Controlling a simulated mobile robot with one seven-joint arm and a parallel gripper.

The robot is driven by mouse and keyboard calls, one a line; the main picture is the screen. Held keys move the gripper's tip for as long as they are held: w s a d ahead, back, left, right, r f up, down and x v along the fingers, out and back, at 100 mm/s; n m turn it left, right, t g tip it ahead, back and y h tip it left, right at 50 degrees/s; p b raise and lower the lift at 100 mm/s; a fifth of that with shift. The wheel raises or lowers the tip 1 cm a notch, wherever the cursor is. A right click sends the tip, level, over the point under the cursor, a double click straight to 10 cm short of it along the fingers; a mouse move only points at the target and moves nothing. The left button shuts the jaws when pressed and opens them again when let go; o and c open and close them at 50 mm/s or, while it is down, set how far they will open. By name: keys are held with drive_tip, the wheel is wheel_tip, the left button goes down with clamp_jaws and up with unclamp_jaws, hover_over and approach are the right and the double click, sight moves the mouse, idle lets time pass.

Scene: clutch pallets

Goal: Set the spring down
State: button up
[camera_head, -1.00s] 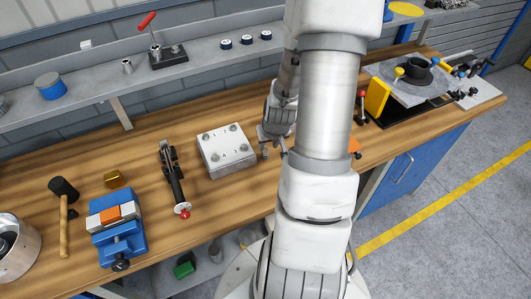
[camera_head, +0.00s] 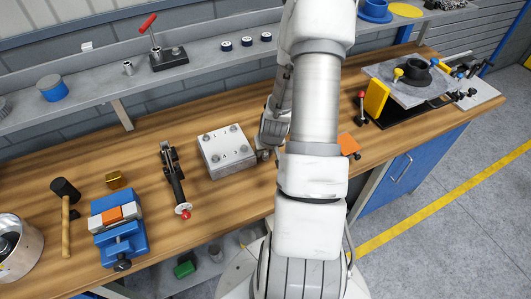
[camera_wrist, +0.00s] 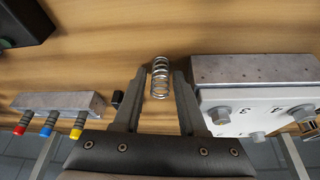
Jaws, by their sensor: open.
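The spring (camera_wrist: 160,78) is a silvery metal coil, seen in the wrist view against the wooden bench top. My gripper (camera_wrist: 160,82) is open, with one finger on each side of the spring. A narrow gap shows beside the coil, and I cannot tell whether either finger touches it. In the head view my own arm hides the spring and most of my gripper, just right of the bolted metal block (camera_head: 228,152).
The bolted block (camera_wrist: 258,90) is close to the right finger in the wrist view. A small black piece (camera_wrist: 117,98) and a metal bar with red, blue and yellow tips (camera_wrist: 58,108) are on the left. Bare wood (camera_wrist: 165,35) lies beyond the spring.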

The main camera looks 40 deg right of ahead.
clamp_jaws()
drive_tip(key=shift+r, duration=0.15)
drive_tip(key=shift+r, duration=0.5)
drive_tip(key=r, duration=0.3)
drive_tip(key=shift+s+d+r+b, duration=0.1)
drive_tip(key=shift+s+d+b, duration=0.05)
drive_tip(key=shift+s+b, duration=0.2)
drive_tip(key=s+d+r+p, duration=0.2)
drive_tip(key=s+r, duration=0.4)
drive_tip(key=s, duration=0.4)
drive_tip(key=shift+s+d+r, duration=0.25)
drive_tip(key=shift+d, duration=0.1)
